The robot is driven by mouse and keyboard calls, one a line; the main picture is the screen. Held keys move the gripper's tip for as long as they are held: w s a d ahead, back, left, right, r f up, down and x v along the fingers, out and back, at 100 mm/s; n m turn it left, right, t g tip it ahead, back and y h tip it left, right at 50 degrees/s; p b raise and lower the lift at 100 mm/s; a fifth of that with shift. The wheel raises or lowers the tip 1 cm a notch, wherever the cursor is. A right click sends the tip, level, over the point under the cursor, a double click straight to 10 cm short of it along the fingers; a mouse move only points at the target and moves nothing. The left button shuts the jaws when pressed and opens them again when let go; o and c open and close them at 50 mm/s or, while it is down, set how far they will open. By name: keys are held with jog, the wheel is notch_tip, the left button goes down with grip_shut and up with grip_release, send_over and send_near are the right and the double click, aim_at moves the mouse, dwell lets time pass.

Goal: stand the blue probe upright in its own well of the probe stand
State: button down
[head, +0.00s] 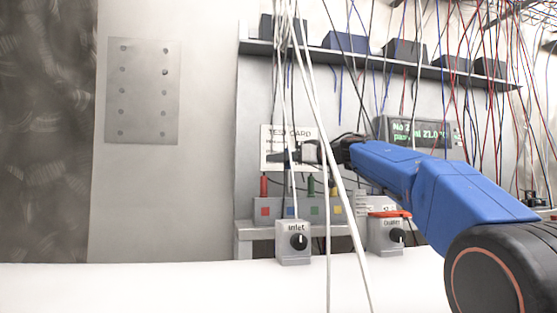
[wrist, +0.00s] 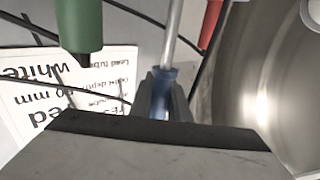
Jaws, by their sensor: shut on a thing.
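My gripper (head: 290,156) is above the probe stand (head: 274,218), in front of the test card, and partly behind white cables in the head view. In the wrist view my gripper (wrist: 164,90) is shut on the blue probe (wrist: 160,75), with a grey shaft running up from between the fingers. The stand has red, blue, green and yellow squares on its front. The red probe (head: 264,187) and the green probe (head: 311,187) stand upright in it, and a yellow one (head: 334,190) shows too. The blue square's well is hidden by cables and the Inlet box.
An Inlet box with a black knob (head: 294,250) stands before the stand. White cables (head: 318,110) hang across the front. The test card (head: 279,137) is behind. The white surface at front left is clear.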

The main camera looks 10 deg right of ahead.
jog(key=shift+f, duration=1.8)
dwell(0.5)
jog(key=shift+r, duration=0.15)
jog(key=shift+r, duration=1.3)
jog(key=shift+f, duration=1.45)
dwell(1.0)
jog(key=c, duration=1.6)
grip_release()
jog(key=v, duration=1.7)
jog(key=shift+s+d+r, duration=0.15)
jog(key=shift+s, duration=0.1)
